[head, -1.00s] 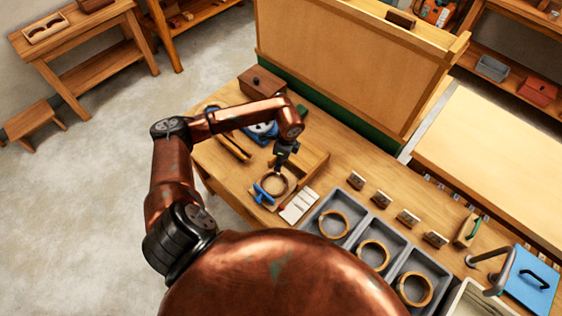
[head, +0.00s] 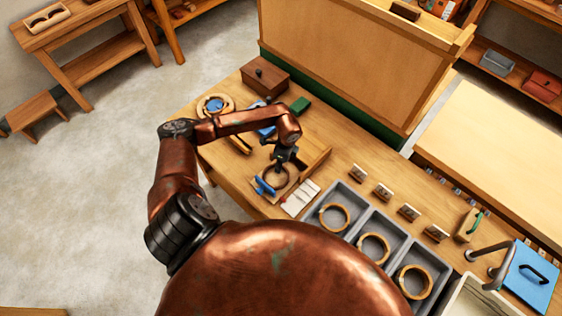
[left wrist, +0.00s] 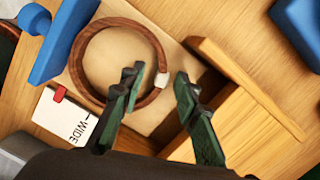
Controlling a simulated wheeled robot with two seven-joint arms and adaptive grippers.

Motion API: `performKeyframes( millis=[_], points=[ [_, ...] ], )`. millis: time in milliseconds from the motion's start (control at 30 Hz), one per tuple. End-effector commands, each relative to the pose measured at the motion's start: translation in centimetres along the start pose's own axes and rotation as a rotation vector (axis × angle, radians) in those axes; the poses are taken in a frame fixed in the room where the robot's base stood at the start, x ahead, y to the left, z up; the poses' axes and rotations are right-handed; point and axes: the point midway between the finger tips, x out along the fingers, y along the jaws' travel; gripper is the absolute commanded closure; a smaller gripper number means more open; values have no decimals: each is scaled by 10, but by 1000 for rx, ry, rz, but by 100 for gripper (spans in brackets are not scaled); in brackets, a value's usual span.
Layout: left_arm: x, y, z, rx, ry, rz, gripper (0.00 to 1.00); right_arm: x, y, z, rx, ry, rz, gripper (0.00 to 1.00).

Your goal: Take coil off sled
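The coil is a dark brown ring (left wrist: 88,40) with a white band (left wrist: 162,80) on its right side. It lies flat on the sled, a pale wooden board (left wrist: 178,55) with a blue handle (left wrist: 62,40) at one side. The coil also shows in the head view (head: 276,177), partly under my gripper. My left gripper (left wrist: 157,80) is open, its two green fingers apart. In the wrist view the banded part of the coil lies between the fingertips, and no grip on it shows. My right gripper is in neither view.
A wooden fence (left wrist: 245,85) stands right of the coil. A card marked WIDE (left wrist: 68,116) lies beside the sled. A grey tray (head: 345,194) holds pale rings in three compartments. Small blocks (head: 383,191) line the bench behind it. A brown box (head: 265,76) stands at the far left.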

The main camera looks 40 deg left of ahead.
Motion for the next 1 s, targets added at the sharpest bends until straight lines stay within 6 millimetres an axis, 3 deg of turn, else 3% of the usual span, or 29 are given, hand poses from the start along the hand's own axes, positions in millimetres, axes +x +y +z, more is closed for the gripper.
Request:
performKeyframes(
  millis=[200,600,1000],
  points=[
    [0,0,0,0,0,0,72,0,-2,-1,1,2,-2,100],
    [0,0,0,0,0,0,99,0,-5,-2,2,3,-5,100],
    [0,-1,0,0,0,0,100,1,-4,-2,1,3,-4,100]
  ],
)
